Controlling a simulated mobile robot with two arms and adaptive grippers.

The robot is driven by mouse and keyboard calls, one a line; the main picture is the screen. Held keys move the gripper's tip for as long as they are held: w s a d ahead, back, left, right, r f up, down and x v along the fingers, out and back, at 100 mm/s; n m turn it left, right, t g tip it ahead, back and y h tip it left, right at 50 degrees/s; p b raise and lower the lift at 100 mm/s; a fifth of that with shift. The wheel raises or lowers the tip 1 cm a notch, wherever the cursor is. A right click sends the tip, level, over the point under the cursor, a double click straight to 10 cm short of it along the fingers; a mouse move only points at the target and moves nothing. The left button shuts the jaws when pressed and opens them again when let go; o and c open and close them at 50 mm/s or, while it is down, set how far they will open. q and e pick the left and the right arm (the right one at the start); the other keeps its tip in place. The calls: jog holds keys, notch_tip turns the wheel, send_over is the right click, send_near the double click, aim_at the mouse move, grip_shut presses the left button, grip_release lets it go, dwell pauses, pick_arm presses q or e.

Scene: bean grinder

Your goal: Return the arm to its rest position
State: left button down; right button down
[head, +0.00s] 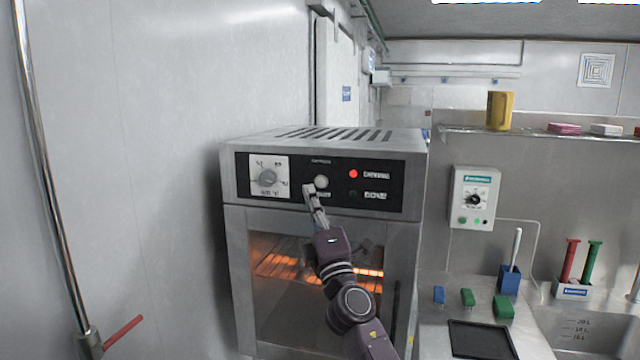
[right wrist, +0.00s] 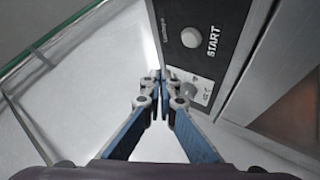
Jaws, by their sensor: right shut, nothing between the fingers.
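My right gripper (head: 309,190) is at the front of a metal oven (head: 325,145), just below and left of its round start button (head: 320,182). In the right wrist view the fingers of the right gripper (right wrist: 165,84) are together and empty. The start button (right wrist: 190,38) shows there beyond the fingertips, beside the word START. I cannot tell whether the fingertips touch the panel. My right arm crosses in front of the oven door window. My left gripper is not in either view.
The oven has a dial (head: 267,178) and a lit red lamp (head: 353,174); its window glows orange. A counter at right holds a black mat (head: 481,340), green blocks and a blue cup (head: 509,279). A yellow pitcher (head: 499,110) stands on a shelf. A wall stands close at left.

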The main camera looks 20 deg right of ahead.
notch_tip(320, 180, down, 37)
jog(key=w+d+m+g+b, duration=0.1)
jog(key=m+g, duration=0.4)
jog(key=g, duration=0.2)
jog(key=s+f+m+g, duration=0.15)
jog(key=s+f, duration=0.35)
jog(key=f, duration=0.5)
jog(key=s+f+m+g+b, duration=0.15)
jog(key=s+f, duration=0.25)
jog(key=f, duration=0.5)
jog(key=s+f+m+g, duration=0.15)
jog(key=s+f, duration=0.35)
jog(key=f, duration=0.5)
jog(key=s+f+m+g, duration=0.3)
jog(key=s+f+g, duration=0.3)
jog(key=s+f, duration=1.65)
jog(key=s+f+m+g, duration=0.2)
jog(key=s+f+g, duration=0.1)
jog(key=s, duration=1.3)
jog(key=s+f+m+g+b, duration=0.1)
jog(key=s+f, duration=0.4)
jog(key=s, duration=1.1)
jog(key=shift+s+d+m+g, duration=0.2)
jog(key=shift+d+m+g, duration=0.15)
jog(key=shift+m+g, duration=0.5)
